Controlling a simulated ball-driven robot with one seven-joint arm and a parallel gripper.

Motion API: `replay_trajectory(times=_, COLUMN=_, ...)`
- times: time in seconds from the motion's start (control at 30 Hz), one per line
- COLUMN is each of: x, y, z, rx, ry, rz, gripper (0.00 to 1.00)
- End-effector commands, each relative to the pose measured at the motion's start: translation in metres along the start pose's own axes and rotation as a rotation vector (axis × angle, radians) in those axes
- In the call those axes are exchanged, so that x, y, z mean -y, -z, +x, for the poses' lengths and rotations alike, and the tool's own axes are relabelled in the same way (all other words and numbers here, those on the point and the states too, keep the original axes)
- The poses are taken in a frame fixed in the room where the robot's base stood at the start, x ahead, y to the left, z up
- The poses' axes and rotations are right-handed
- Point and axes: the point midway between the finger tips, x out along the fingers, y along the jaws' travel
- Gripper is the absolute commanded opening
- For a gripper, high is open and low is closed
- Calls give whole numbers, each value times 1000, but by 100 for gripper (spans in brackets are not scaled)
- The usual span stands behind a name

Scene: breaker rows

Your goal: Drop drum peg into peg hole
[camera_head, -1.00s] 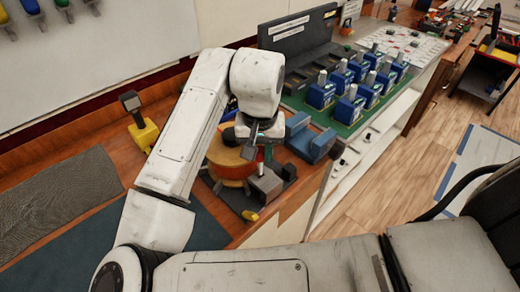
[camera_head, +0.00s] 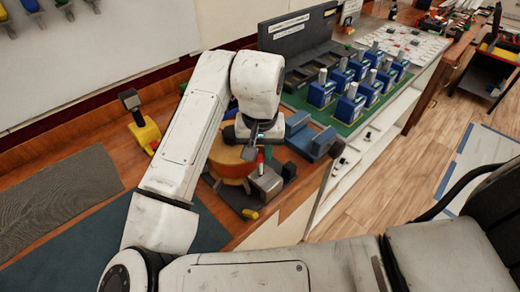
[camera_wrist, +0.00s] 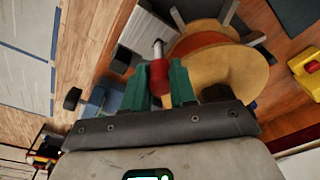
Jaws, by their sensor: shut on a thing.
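The drum peg (camera_wrist: 158,77) has a red grip and a bare metal pin. My gripper (camera_wrist: 160,84) is shut on its red part between two green fingers, with the pin pointing away from the gripper. In the head view the red of the peg (camera_head: 260,158) shows just above a grey metal block (camera_head: 266,184). The block (camera_wrist: 145,30) also lies beyond the pin in the wrist view. The orange and tan drum (camera_head: 229,165) stands right beside it; the wrist view shows it too (camera_wrist: 222,62). I cannot make out the peg hole or whether the pin tip touches anything.
A blue block (camera_head: 311,142) stands right of the drum. Several blue units (camera_head: 350,104) stand in rows on a green mat behind it. A yellow-based tool (camera_head: 144,132) is at left. Grey mats (camera_head: 62,192) cover the left bench; the bench's front edge is close.

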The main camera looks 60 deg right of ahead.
Motion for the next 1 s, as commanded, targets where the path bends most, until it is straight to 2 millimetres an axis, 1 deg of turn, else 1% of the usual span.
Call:
replay_trajectory(times=0.43, x=0, y=-1, z=11, rx=0, ry=-1, rz=0, gripper=0)
replay_trajectory(times=0.47, x=0, y=-1, z=11, rx=0, ry=-1, rz=0, gripper=27)
replay_trajectory(times=0.5, x=0, y=-1, z=10, rx=0, ry=0, rz=0, gripper=31)
replay_trajectory(times=0.77, x=0, y=-1, z=10, rx=0, ry=1, rz=-1, gripper=56)
replay_trajectory(times=1.0, x=1, y=-1, z=10, rx=-1, ry=1, rz=-1, gripper=56)
